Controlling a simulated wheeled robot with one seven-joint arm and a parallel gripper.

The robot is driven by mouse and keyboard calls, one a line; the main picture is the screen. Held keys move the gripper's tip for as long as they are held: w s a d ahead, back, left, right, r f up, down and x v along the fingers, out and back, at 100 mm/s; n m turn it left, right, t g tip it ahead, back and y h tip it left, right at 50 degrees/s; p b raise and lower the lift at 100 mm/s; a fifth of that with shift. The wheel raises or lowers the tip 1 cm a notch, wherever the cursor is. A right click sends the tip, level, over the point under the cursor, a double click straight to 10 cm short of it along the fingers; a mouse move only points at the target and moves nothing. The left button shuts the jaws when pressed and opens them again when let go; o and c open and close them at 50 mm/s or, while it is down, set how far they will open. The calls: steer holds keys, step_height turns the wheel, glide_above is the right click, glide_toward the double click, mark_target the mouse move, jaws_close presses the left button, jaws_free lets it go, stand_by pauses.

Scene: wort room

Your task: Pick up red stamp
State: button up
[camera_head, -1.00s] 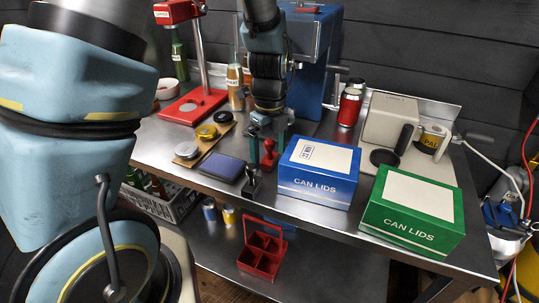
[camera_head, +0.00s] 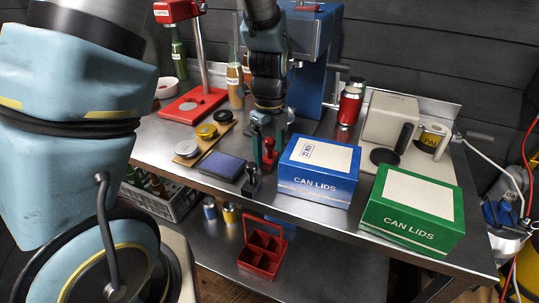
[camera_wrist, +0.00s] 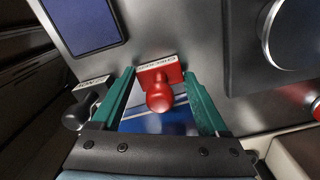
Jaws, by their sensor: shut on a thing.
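The red stamp (camera_head: 270,148) stands on the steel table, left of the blue CAN LIDS box. My gripper (camera_head: 268,158) comes down over it from above, its green fingers on either side. In the wrist view the red stamp (camera_wrist: 159,94) shows its round knob and its labelled block between the fingers of my gripper (camera_wrist: 158,78), which is shut on it. A black stamp (camera_head: 253,183) stands just in front of it; it also shows outside the left finger in the wrist view (camera_wrist: 83,108).
A blue ink pad (camera_head: 222,166) lies to the left. The blue CAN LIDS box (camera_head: 318,187) is close on the right, with a green CAN LIDS box (camera_head: 410,228) beyond. A blue machine (camera_head: 312,60) stands behind. A red caddy (camera_head: 262,258) sits on the lower shelf.

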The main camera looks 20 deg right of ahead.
mark_target(268, 139)
steer(key=shift+r, duration=0.1)
steer(key=shift+a+r+b, duration=0.1)
steer(key=shift+a+b, duration=0.05)
steer(key=shift+b, duration=0.35)
step_height(268, 139, up, 6)
steer(key=shift+r+b, duration=0.25)
steer(key=shift+b, duration=0.65)
steer(key=s+a+b, duration=0.2)
steer(key=a+b, duration=0.3)
steer(key=a, duration=1.4)
steer(key=shift+s+a, duration=0.3)
steer(key=shift+s, duration=0.05)
